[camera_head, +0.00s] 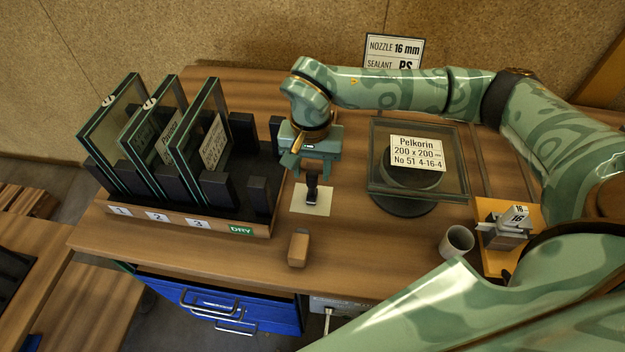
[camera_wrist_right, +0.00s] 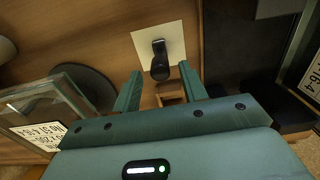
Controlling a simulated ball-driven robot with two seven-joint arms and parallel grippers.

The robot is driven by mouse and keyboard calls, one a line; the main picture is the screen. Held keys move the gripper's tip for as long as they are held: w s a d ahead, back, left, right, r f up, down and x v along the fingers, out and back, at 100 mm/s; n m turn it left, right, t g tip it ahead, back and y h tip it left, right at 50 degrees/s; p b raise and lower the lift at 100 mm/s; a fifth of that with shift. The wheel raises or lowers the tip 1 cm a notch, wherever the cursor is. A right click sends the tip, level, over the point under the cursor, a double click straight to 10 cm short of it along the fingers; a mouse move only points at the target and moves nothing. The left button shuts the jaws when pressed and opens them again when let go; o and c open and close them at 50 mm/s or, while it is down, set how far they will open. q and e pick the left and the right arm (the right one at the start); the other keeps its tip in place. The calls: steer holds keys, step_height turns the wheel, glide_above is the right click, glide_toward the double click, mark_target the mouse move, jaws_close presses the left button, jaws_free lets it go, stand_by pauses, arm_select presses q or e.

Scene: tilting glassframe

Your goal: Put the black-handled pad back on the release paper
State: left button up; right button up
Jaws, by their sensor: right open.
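The black-handled pad (camera_head: 311,188) stands roughly upright over the cream release paper (camera_head: 322,207), and its foot appears to rest on the sheet. In the right wrist view the black handle (camera_wrist_right: 160,62) shows over the square of paper (camera_wrist_right: 174,35). My right gripper (camera_head: 309,166) is open, fingers pointing down, just above and behind the handle. In the right wrist view my right gripper (camera_wrist_right: 162,84) has its fingers apart with nothing clamped, and the handle lies just beyond their tips. My left gripper is not in view.
A rack (camera_head: 255,228) with several glass units stands left of the paper. A brown block (camera_head: 298,248) lies in front. A glass unit (camera_head: 462,190) on a dark round stand (camera_head: 402,207) and a grey cup (camera_head: 456,242) are to the right. Bench between block and cup is clear.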

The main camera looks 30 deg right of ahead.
steer(key=shift+r, duration=2.3)
